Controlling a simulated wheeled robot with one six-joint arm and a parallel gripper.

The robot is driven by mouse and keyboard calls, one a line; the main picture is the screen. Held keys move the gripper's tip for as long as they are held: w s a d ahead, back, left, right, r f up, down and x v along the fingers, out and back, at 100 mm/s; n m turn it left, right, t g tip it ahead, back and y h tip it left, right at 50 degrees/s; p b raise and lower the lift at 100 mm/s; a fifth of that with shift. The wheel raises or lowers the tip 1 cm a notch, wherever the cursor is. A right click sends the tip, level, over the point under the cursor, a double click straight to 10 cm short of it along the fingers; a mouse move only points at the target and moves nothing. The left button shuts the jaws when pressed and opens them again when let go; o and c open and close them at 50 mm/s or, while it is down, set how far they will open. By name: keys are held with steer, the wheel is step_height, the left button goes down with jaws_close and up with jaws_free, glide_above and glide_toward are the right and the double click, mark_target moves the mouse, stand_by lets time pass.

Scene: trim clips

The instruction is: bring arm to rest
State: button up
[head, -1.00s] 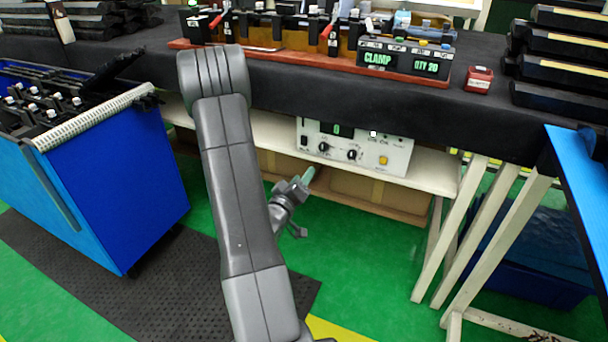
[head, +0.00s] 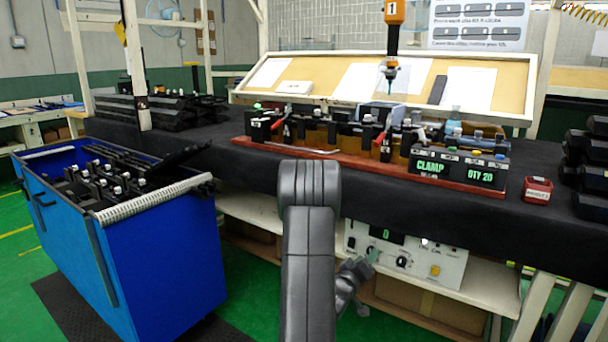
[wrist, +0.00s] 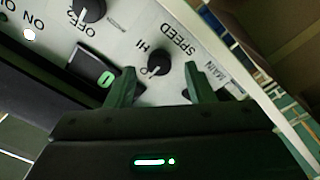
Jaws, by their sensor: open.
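My gripper (wrist: 158,88) is open and empty in the wrist view, its two green-grey fingers apart. Between and beyond the fingers is the white front panel of a control box (wrist: 135,45), with a black knob (wrist: 158,62) marked SPEED. I cannot tell whether the fingers touch the panel. In the head view the gripper (head: 368,262) shows partly beside my grey arm, in front of the control box (head: 452,265) under the bench. My arm reaches up from the bottom of the picture.
A bench with a black cover (head: 225,170) carries a red-based clamp fixture (head: 350,158), a CLAMP sign (head: 458,168) and a small red box (head: 537,190). A blue cart (head: 160,260) of black parts stands left. Black parts are stacked right (head: 590,165). An orange screwdriver (head: 394,20) hangs above.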

steer(key=shift+x, duration=0.9)
steer(key=shift+s+a, duration=0.1)
steer(key=p+v, duration=0.2)
steer(key=v, duration=1.1)
steer(key=w+d+m+b, duration=0.5)
steer(key=w+m, duration=0.6)
steer(key=m, duration=0.7)
steer(key=shift+d+r+m+g, duration=0.25)
steer(key=shift+d+m+g, duration=0.05)
steer(key=shift+d, duration=0.8)
